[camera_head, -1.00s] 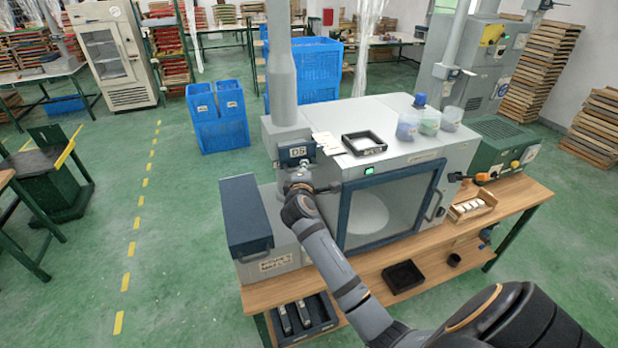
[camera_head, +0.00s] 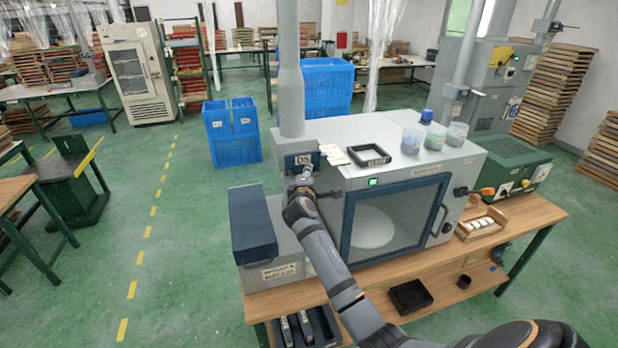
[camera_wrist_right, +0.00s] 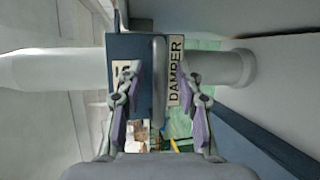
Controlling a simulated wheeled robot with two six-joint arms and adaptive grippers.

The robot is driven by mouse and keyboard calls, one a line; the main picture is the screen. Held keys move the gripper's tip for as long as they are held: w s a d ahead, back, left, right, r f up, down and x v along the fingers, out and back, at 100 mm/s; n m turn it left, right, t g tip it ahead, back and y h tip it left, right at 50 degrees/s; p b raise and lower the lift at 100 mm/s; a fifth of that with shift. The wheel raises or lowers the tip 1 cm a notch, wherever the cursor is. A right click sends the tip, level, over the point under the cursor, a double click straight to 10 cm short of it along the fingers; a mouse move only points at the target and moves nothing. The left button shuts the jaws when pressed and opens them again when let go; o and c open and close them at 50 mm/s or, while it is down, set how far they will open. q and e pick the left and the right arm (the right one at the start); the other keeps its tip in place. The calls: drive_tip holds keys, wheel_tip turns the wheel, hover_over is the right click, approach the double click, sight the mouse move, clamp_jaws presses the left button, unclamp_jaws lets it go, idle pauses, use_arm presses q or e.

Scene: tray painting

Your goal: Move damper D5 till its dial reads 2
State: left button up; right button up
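The damper D5 is a dark blue housing (camera_head: 303,160) with a D5 label, on the grey vertical pipe (camera_head: 291,95) at the booth's left. In the right wrist view the housing (camera_wrist_right: 116,48) appears turned sideways, with a DAMPER label and a grey lever bar (camera_wrist_right: 159,75). My right gripper (camera_wrist_right: 160,105) is open, one finger on each side of the bar, with gaps showing. In the head view the right gripper (camera_head: 305,181) is just below and in front of the housing. The dial reading cannot be made out. My left gripper is not in view.
The grey booth (camera_head: 400,130) with a glass door stands on a wooden bench (camera_head: 430,260). A black tray (camera_head: 369,155) and several jars (camera_head: 434,137) stand on top. A blue-lidded box (camera_head: 252,225) is left of the booth.

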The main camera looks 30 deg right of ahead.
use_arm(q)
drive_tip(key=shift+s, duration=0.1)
use_arm(e)
drive_tip(key=v, duration=1.2)
drive_tip(key=shift+r, duration=0.1)
